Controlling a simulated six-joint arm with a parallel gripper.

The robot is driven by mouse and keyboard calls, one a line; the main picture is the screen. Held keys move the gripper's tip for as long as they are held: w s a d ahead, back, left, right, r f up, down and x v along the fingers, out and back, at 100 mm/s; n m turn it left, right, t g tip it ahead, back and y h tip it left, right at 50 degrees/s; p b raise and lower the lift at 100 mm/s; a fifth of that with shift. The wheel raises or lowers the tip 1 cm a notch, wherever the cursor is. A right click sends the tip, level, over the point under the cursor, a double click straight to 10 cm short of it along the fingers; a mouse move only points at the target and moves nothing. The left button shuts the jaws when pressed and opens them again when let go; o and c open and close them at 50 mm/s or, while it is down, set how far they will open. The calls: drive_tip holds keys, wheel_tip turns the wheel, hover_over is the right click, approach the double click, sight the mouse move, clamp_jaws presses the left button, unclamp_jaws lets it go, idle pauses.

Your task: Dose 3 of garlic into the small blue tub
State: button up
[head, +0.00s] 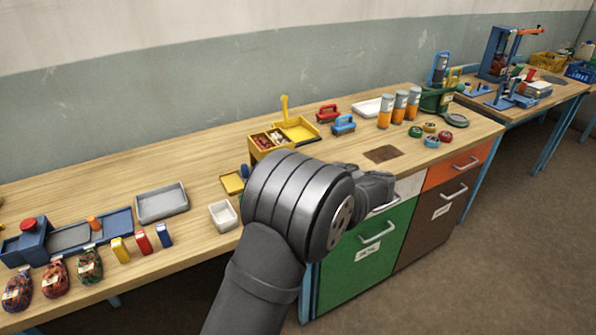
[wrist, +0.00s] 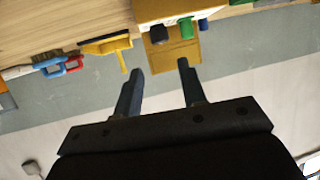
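My gripper (wrist: 160,66) shows in the wrist view with its two fingers apart and nothing between them. In the head view it points away to the right, its fingers hard to make out. A small blue item (head: 245,171), possibly the small blue tub, stands by a yellow tray (head: 232,183), partly hidden by my arm. A small blue round piece (wrist: 203,24) beside a green one also shows in the wrist view, apart from the fingers. A yellow compartment box (head: 261,148) holds dark red and pale contents; I cannot tell which is garlic.
A white bin (head: 223,216) stands left of my arm. Red (head: 327,113) and blue (head: 344,125) handled items and several orange-banded cylinders (head: 400,106) stand to the right.

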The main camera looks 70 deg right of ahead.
drive_tip(key=x, duration=1)
drive_tip(key=shift+w+d+f, duration=0.1)
drive_tip(key=shift+w+d, duration=0.05)
drive_tip(key=shift+w, duration=0.05)
drive_tip(key=c, duration=0.7)
drive_tip(key=shift+w+m+g+h, duration=0.25)
drive_tip(key=shift+m+g+h, duration=0.45)
drive_tip(key=shift+m+h, duration=0.25)
drive_tip(key=shift+m+g+h, duration=0.95)
drive_tip(key=shift+m+g, duration=0.25)
drive_tip(key=shift+m, duration=0.15)
